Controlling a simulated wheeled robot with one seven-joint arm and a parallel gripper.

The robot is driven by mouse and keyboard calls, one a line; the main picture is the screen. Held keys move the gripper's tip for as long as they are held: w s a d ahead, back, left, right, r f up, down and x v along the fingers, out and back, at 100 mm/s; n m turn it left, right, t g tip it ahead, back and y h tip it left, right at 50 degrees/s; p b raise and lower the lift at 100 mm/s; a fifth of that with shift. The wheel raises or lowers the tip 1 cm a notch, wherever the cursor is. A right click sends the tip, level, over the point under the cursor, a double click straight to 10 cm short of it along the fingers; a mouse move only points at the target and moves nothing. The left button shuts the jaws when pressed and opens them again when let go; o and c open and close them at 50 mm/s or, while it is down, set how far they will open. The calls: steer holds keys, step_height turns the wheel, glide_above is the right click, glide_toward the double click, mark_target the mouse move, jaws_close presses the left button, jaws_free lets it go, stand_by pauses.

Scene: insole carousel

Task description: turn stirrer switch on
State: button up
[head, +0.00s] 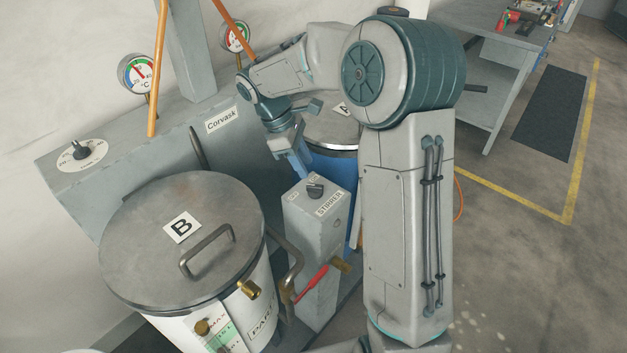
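The stirrer switch (315,188) is a dark rotary knob on top of a narrow grey box (314,238) labelled STIRRER. Small markings beside the knob are too small to read. My gripper (303,164) points down just behind and to the left of the knob, with a small gap seeming to lie between them in the picture. Its fingers overlap in this view, so their opening is hidden. I see nothing held in it.
Tank B (130,262), with a lid handle, stands left of the box. Blue tank A (337,172) is behind it, partly hidden by my arm. A red-handled valve (311,285) and bent pipe (290,265) are low beside the box. A grey bench (485,45) stands back right.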

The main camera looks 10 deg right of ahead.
mark_target(316, 185)
steer(key=x, duration=0.6)
steer(key=shift+s+d+f, duration=0.1)
steer(key=shift+f, duration=0.25)
jaws_close()
